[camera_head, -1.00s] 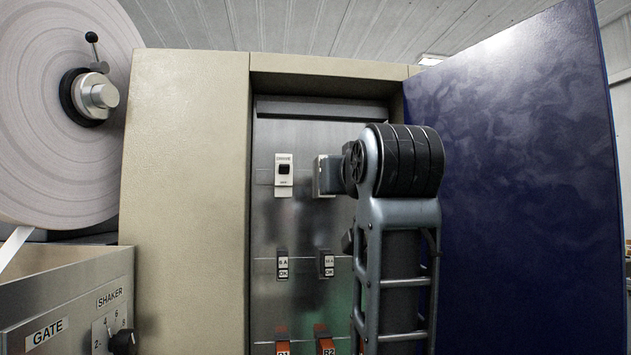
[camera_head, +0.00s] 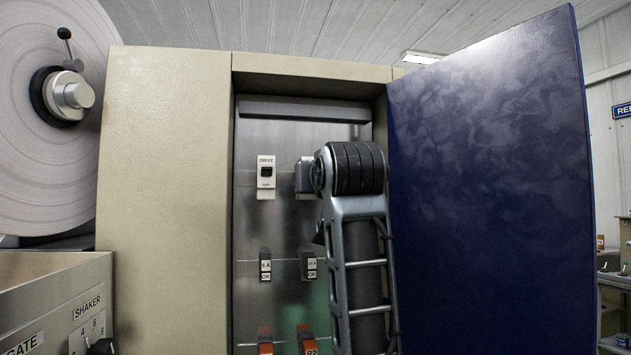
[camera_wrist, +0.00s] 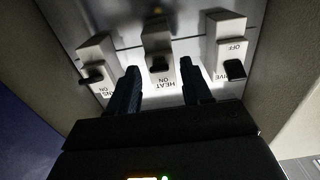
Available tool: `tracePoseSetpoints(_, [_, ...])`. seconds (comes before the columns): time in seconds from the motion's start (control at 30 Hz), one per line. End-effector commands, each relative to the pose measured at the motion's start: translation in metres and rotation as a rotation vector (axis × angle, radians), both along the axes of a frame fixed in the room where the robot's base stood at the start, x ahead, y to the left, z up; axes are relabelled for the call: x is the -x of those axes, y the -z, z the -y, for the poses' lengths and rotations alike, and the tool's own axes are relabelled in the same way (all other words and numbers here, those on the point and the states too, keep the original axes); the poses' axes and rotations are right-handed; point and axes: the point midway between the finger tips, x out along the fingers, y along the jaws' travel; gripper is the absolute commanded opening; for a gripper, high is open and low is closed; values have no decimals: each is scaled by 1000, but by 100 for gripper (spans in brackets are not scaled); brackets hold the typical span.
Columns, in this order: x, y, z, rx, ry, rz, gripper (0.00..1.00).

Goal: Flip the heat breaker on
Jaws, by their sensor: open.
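The heat breaker (camera_wrist: 158,45) is the middle of three pale breakers in the upside-down wrist view. Its black lever sits beyond the ON mark, which shows between it and the HEAT label. My gripper (camera_wrist: 158,70) is open, with one dark finger on each side of this breaker's front. Another breaker (camera_wrist: 97,60) is to the left. In the head view my arm covers the heat breaker and my gripper.
The drive breaker (camera_head: 266,178) shows in the open cabinet (camera_head: 165,190), with smaller breakers (camera_head: 265,264) below. The blue door (camera_head: 490,170) stands open to the right of my arm. A paper roll (camera_head: 30,160) and a control box (camera_head: 60,300) are at left.

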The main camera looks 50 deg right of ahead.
Motion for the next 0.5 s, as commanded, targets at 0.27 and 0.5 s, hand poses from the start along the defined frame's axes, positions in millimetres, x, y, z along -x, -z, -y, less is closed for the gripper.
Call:
tracePoseSetpoints(0.27, [0,0,0,0,0,0,31])
tracePoseSetpoints(0.5, [0,0,0,0,0,0,8])
